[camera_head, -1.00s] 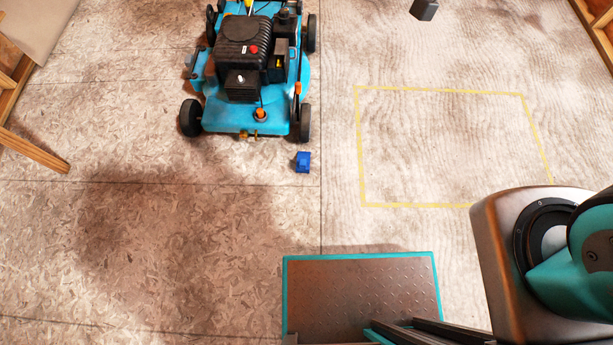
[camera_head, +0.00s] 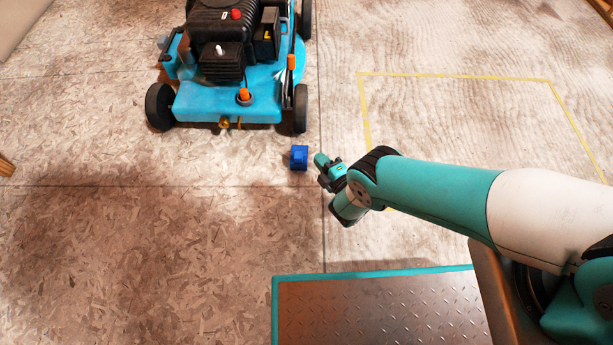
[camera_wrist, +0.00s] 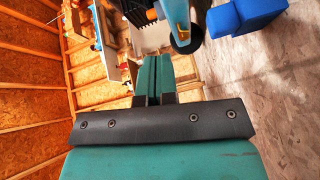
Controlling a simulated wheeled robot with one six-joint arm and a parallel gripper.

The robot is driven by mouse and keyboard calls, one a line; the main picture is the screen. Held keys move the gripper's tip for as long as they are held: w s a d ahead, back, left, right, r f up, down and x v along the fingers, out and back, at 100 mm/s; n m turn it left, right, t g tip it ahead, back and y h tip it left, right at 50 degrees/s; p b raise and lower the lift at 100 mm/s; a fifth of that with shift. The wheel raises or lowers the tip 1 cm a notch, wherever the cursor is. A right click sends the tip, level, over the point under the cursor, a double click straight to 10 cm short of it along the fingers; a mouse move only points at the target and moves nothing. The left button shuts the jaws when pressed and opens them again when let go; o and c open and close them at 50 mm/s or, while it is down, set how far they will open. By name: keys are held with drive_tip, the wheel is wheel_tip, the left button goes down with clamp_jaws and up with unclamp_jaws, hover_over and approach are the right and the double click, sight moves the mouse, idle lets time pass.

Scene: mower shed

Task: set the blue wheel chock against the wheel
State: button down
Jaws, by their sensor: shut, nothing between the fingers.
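The blue wheel chock (camera_head: 299,157) lies on the floor just below the mower's near right wheel (camera_head: 300,108), with a small gap between them. In the wrist view the chock (camera_wrist: 240,14) shows at the top right, cut off by the frame edge. My gripper (camera_head: 321,160) is low, just right of the chock and apart from it. In the wrist view my gripper (camera_wrist: 152,78) has its two teal fingers together with nothing between them. The teal mower (camera_head: 225,100) stands behind the chock, its top cut off in the head view.
A yellow-outlined rectangle (camera_head: 455,75) marks the floor to the right, empty where visible. My arm covers part of it. The floor left of the chock is clear. Wooden wall framing (camera_wrist: 65,85) shows at the left in the wrist view.

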drive_tip(key=s+f+n+y, duration=0.1)
drive_tip(key=s+f, duration=0.1)
drive_tip(key=s+d+f+n+g+y+b, duration=0.1)
drive_tip(key=s+f, duration=0.2)
drive_tip(key=s+d+f+n+b, duration=0.1)
drive_tip(key=s+f+n, duration=0.1)
drive_tip(key=s, duration=0.1)
drive_tip(key=shift+s+f+y, duration=0.1)
drive_tip(key=shift+f+y, duration=0.2)
drive_tip(key=shift+y, duration=0.1)
drive_tip(key=shift+s+f+g, duration=0.15)
drive_tip(key=shift+g, duration=0.15)
drive_tip(key=b, duration=1.1)
approach(298, 160)
drive_tip(key=a, duration=0.3)
drive_tip(key=w+a, duration=0.1)
drive_tip(key=shift+a+f, duration=0.15)
drive_tip(key=shift+f, duration=0.2)
drive_tip(key=w+b, duration=0.2)
drive_tip(key=b, duration=0.2)
drive_tip(key=shift+w, duration=0.35)
drive_tip(key=shift+w+r+b, duration=0.35)
drive_tip(key=shift+w+b, duration=0.15)
drive_tip(key=shift+b, duration=0.5)
